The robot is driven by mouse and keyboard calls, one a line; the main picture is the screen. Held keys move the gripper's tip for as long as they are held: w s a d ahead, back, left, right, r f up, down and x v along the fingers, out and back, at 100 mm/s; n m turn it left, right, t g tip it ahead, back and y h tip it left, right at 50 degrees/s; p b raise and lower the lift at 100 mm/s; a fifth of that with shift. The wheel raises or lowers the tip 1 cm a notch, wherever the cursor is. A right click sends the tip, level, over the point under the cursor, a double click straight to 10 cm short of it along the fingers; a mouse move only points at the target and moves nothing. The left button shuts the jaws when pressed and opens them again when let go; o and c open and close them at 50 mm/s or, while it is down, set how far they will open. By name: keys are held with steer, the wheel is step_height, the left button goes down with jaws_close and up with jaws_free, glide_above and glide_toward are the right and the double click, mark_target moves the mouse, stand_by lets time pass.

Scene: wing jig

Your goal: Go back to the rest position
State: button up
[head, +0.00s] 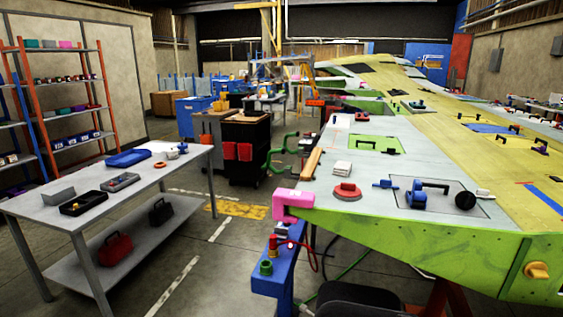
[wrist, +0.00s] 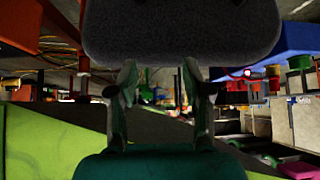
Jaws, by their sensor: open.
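My gripper (wrist: 160,88) shows in the wrist view, with its two fingers apart and nothing between them. A large dark rounded shape fills the top middle of that view, and a dark green part of my gripper is at the bottom. The wrist picture is dim and the scene in it looks upside down. I do not see my gripper in the head view. The wing jig (head: 400,240) with its green edge fills the right of the head view. Tools and clamps lie on its grey and yellow top.
A grey table (head: 125,190) with trays stands at the left, before an orange shelf rack (head: 108,100). A pink clamp (head: 292,203) is on the wing's near corner, above a blue stand (head: 270,285). A dark cabinet (head: 246,150) stands behind. Floor between table and wing is clear.

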steer(key=s+a+f+t, duration=0.1)
steer(key=s+a+f, duration=0.25)
steer(key=s, duration=0.35)
steer(key=s+a+f+t, duration=0.1)
steer(key=s+a+f, duration=0.1)
steer(key=s+f, duration=0.35)
steer(key=s+a+n+t, duration=0.1)
steer(key=s+a, duration=0.2)
steer(key=s, duration=0.6)
steer(key=s+a+t, duration=0.1)
steer(key=s+a, duration=0.2)
steer(key=s, duration=0.6)
steer(key=s+a+r+t, duration=0.1)
steer(key=s+r, duration=0.9)
steer(key=s, duration=0.2)
steer(key=s+a+r+n+t+y, duration=0.1)
steer(key=s+a+r, duration=0.1)
steer(key=s+r, duration=0.7)
steer(key=s, duration=0.3)
steer(key=shift+s+a+r+t, duration=0.2)
steer(key=shift+r+t, duration=0.2)
